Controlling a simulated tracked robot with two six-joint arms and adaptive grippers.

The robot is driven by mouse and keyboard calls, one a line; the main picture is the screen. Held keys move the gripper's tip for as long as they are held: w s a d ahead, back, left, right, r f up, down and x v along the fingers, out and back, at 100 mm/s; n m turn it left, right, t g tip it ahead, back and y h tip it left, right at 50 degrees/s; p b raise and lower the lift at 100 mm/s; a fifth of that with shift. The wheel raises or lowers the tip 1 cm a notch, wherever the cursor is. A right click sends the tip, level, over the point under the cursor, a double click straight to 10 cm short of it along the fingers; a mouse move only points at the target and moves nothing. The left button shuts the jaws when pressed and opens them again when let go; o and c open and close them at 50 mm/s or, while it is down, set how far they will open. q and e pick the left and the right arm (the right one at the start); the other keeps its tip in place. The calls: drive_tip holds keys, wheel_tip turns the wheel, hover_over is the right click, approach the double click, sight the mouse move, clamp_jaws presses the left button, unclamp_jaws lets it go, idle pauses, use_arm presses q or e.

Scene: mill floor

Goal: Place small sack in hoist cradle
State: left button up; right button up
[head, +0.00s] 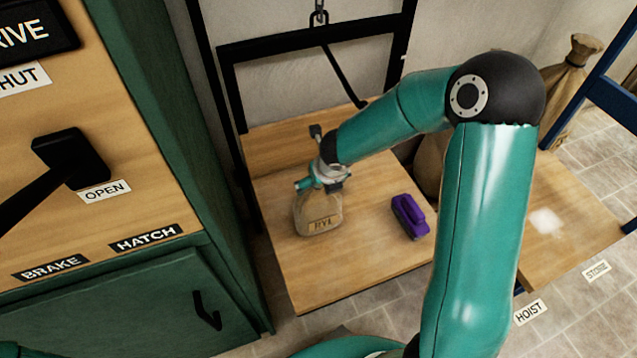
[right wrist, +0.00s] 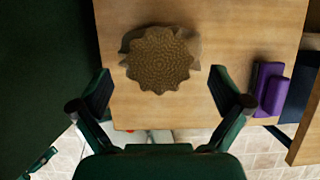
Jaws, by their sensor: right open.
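The small tan sack (head: 318,215), marked RYE, stands upright on the wooden platform of the hoist cradle (head: 350,270). The cradle has a black frame and hangs from a chain. My right gripper (head: 322,185) is at the top of the sack in the head view. In the right wrist view, the sack's gathered top (right wrist: 160,60) lies between and a little beyond the open fingers, with gaps on both sides. I cannot tell whether any finger touches it. My left gripper is not in view.
A purple object (head: 409,216) lies on the platform right of the sack. A green and wood cabinet (head: 130,290) with a lever stands close on the left. A wooden surface (head: 575,225) with a white patch and larger sacks (head: 572,75) are at the right.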

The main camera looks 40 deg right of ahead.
drive_tip(key=d+p+v, duration=0.1)
drive_tip(key=p+v, duration=0.2)
drive_tip(key=v, duration=0.5)
drive_tip(key=s+a+f+m+g+y, duration=0.1)
drive_tip(key=s+a+f+m, duration=0.6)
drive_tip(key=m, duration=1)
drive_tip(key=s+a+f+m+g+y, duration=0.2)
drive_tip(key=s+a+f+m, duration=0.6)
drive_tip(key=m, duration=1)
drive_tip(key=a+f+y, duration=0.2)
drive_tip(key=a+f, duration=0.2)
drive_tip(key=f, duration=0.1)
drive_tip(key=shift+s+f+g, duration=0.3)
drive_tip(key=shift+f, duration=0.05)
drive_tip(key=shift+a, duration=0.1)
